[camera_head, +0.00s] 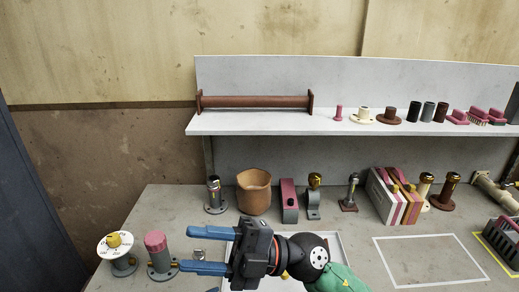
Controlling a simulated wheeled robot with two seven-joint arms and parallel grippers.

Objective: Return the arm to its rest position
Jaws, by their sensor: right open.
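My right gripper (190,249) reaches in from the bottom centre, over the front of the grey table (150,210). Its two blue fingers point left and stand apart, with nothing seen between them. The lower finger's tip is close to a pipe piece with a pink cap (155,240); I cannot tell whether they touch. The gripper and arm hide much of a white tray (339,248). My left gripper is out of view.
A terracotta pot (254,191) and several pipe fittings stand behind the gripper. A white-flanged fitting (116,252) stands at far left. The shelf (250,123) carries a long brown pipe (255,102). The white-outlined area (430,260) is clear; a dark basket (504,238) is at right.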

